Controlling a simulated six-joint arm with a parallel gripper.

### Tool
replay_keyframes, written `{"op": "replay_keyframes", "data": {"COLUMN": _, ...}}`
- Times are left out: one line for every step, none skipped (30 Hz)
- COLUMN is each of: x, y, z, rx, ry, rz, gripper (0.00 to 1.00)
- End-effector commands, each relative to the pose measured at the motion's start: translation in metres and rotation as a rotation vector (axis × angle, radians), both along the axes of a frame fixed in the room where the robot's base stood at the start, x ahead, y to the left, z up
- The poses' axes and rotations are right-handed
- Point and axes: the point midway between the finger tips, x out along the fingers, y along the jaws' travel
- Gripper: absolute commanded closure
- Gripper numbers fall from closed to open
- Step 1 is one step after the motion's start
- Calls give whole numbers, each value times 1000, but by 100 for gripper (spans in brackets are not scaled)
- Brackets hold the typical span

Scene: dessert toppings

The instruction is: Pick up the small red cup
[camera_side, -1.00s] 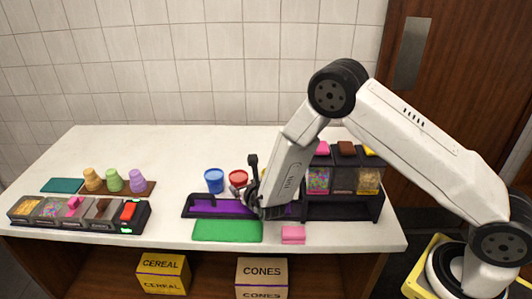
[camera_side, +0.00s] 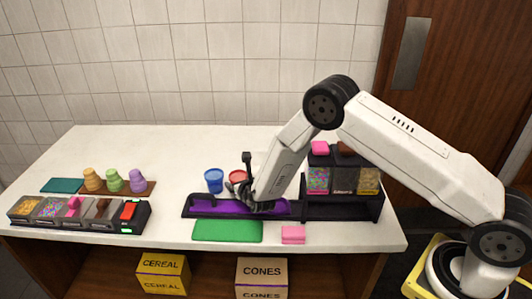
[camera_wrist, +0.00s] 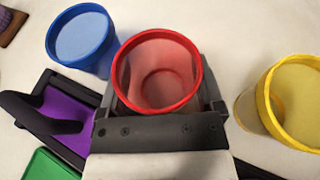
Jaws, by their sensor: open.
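The small red cup (camera_wrist: 158,72) stands upright and empty in the wrist view, at the mouth of my gripper (camera_wrist: 160,110). The gripper is open, with parts of it showing on both sides of the cup; whether the fingers touch it cannot be told. In the side view the red cup (camera_side: 237,177) is partly hidden by my gripper (camera_side: 240,188), which is low over the counter.
A blue cup (camera_wrist: 83,40) is close on the left and a yellow cup (camera_wrist: 284,101) on the right. A black tray with purple lining (camera_side: 210,206) and a green mat (camera_side: 228,231) lie in front. Topping dispensers (camera_side: 343,178) stand at the right.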

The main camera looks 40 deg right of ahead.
Motion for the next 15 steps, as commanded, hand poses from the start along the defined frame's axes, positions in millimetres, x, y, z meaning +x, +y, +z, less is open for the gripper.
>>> {"op": "replay_keyframes", "data": {"x": 0, "y": 0, "z": 0, "rx": 0, "ry": 0, "rz": 0, "gripper": 14}}
{"op": "replay_keyframes", "data": {"x": 0, "y": 0, "z": 0, "rx": 0, "ry": 0, "rz": 0, "gripper": 14}}
{"op": "replay_keyframes", "data": {"x": 0, "y": 0, "z": 0, "rx": 0, "ry": 0, "rz": 0, "gripper": 14}}
{"op": "replay_keyframes", "data": {"x": 0, "y": 0, "z": 0, "rx": 0, "ry": 0, "rz": 0, "gripper": 14}}
{"op": "replay_keyframes", "data": {"x": 0, "y": 0, "z": 0, "rx": 0, "ry": 0, "rz": 0, "gripper": 14}}
{"op": "replay_keyframes", "data": {"x": 0, "y": 0, "z": 0, "rx": 0, "ry": 0, "rz": 0, "gripper": 14}}
{"op": "replay_keyframes", "data": {"x": 0, "y": 0, "z": 0, "rx": 0, "ry": 0, "rz": 0, "gripper": 14}}
{"op": "replay_keyframes", "data": {"x": 0, "y": 0, "z": 0, "rx": 0, "ry": 0, "rz": 0, "gripper": 14}}
{"op": "replay_keyframes", "data": {"x": 0, "y": 0, "z": 0, "rx": 0, "ry": 0, "rz": 0, "gripper": 14}}
{"op": "replay_keyframes", "data": {"x": 0, "y": 0, "z": 0, "rx": 0, "ry": 0, "rz": 0, "gripper": 14}}
{"op": "replay_keyframes", "data": {"x": 0, "y": 0, "z": 0, "rx": 0, "ry": 0, "rz": 0, "gripper": 14}}
{"op": "replay_keyframes", "data": {"x": 0, "y": 0, "z": 0, "rx": 0, "ry": -1, "rz": 0, "gripper": 14}}
{"op": "replay_keyframes", "data": {"x": 0, "y": 0, "z": 0, "rx": 0, "ry": -1, "rz": 0, "gripper": 14}}
{"op": "replay_keyframes", "data": {"x": 0, "y": 0, "z": 0, "rx": 0, "ry": -1, "rz": 0, "gripper": 14}}
{"op": "replay_keyframes", "data": {"x": 0, "y": 0, "z": 0, "rx": 0, "ry": -1, "rz": 0, "gripper": 24}}
